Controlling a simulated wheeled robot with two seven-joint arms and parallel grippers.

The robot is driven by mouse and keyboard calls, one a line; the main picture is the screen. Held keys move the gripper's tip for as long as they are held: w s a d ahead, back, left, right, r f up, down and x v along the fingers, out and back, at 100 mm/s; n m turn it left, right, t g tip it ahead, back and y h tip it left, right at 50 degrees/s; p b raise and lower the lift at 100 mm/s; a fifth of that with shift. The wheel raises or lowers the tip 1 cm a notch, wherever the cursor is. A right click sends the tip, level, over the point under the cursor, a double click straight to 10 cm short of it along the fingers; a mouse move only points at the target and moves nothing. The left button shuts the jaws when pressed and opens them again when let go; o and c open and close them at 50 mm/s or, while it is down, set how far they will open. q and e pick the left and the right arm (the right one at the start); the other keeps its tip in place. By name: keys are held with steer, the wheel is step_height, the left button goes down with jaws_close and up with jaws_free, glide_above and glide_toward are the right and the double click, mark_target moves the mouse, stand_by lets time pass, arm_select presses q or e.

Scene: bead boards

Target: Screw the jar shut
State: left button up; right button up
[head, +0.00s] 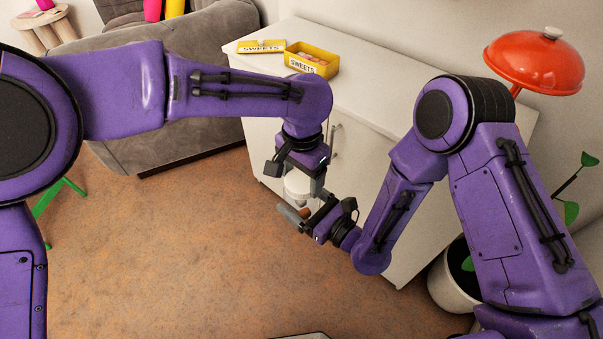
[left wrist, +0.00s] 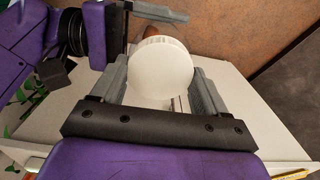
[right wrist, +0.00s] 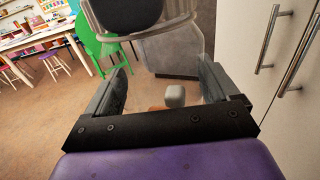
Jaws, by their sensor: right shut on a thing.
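A white round lid (left wrist: 162,68) lies between the fingers of my left gripper (left wrist: 158,80); in the head view the lid (head: 298,186) is under that gripper. The fingers flank the lid closely, but whether they press on it is unclear. My right gripper (head: 306,215) comes in from the right, just below the lid, and is shut on the jar. The clear jar is hard to make out; brown contents (right wrist: 155,108) and a pale piece (right wrist: 175,96) show between the right fingers (right wrist: 165,85). Whether the lid touches the jar rim is hidden.
A white cabinet (head: 375,120) stands behind the grippers, with a yellow sweets box (head: 312,62) and its lid (head: 261,46) on top. A red domed lamp (head: 533,62) and a potted plant (head: 452,285) are at the right. The floor in front is clear.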

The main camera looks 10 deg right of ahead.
arm_select(q)
steer(key=o, duration=1.2)
steer(key=shift+c, duration=0.2)
step_height(320, 180, up, 12)
steer(key=shift+w+f, duration=0.1)
steer(key=shift+w, duration=0.05)
